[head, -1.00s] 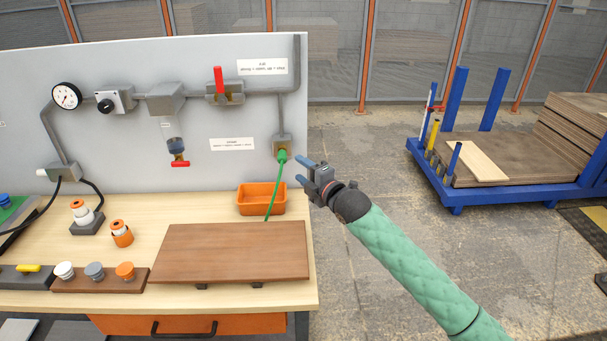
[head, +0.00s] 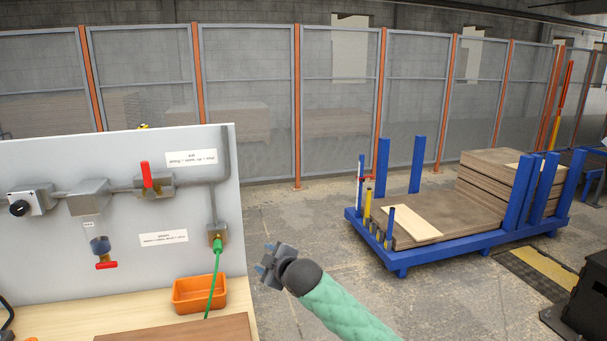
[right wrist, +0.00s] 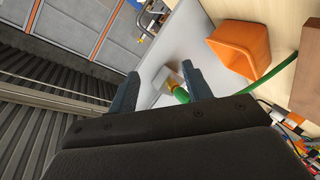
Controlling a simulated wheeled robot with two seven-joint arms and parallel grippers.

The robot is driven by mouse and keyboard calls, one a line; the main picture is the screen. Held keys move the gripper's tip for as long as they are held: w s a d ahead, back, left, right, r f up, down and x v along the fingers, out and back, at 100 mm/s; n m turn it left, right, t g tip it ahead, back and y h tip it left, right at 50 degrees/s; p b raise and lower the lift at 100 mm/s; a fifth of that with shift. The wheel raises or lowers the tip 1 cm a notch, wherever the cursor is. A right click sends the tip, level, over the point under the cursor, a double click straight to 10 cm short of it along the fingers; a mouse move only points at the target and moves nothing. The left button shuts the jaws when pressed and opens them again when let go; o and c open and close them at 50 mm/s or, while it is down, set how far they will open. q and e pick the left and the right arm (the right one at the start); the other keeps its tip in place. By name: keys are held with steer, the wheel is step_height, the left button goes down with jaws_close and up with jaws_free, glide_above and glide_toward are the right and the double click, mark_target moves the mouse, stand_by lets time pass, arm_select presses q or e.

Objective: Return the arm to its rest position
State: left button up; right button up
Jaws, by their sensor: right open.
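My right gripper (head: 268,262) is open and empty in the head view. It is in the air to the right of the panel (head: 120,230) and apart from it. The right wrist view shows its two blue fingers (right wrist: 160,88) spread, with nothing held between them. The green hose (head: 215,275) is plugged into the fitting at the panel's lower right and hangs down past the orange bin. In the right wrist view the green plug (right wrist: 181,94) shows beyond the fingers. My left gripper is not in view.
An orange bin (head: 200,293) stands on the workbench (head: 145,325) beside a brown board (head: 180,328). A blue cart (head: 440,245) with stacked boards (head: 485,178) stands at the right. The floor (head: 300,225) between bench and cart is clear. A mesh fence (head: 340,90) runs behind.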

steer(key=d+f+m+h, duration=0.1)
steer(key=d+m+h, duration=0.1)
steer(key=d+m, duration=0.35)
steer(key=s+d+f+m+g+h, duration=0.1)
steer(key=s+d+f+m+h, duration=0.1)
steer(key=s+d+f, duration=0.45)
steer(key=s+d+f+m+g+h, duration=0.1)
steer(key=s+d+f+m+g, duration=0.2)
steer(key=f, duration=0.7)
steer(key=s+d+f+m+h, duration=0.2)
steer(key=s+d+f, duration=0.3)
steer(key=f, duration=0.4)
steer(key=s+d+f+g, duration=0.2)
steer(key=s+f, duration=0.6)
steer(key=s, duration=0.4)
steer(key=s+d+f+m+g, duration=0.1)
steer(key=s+d+f+g, duration=0.1)
steer(key=s+f, duration=0.6)
steer(key=s+d+f+m+g, duration=0.1)
steer(key=s+f, duration=0.7)
steer(key=s, duration=0.8)
steer(key=shift+d+f+g, duration=0.15)
steer(key=shift+d+g, duration=0.55)
steer(key=shift+d, duration=0.1)
steer(key=shift+m, duration=0.25)
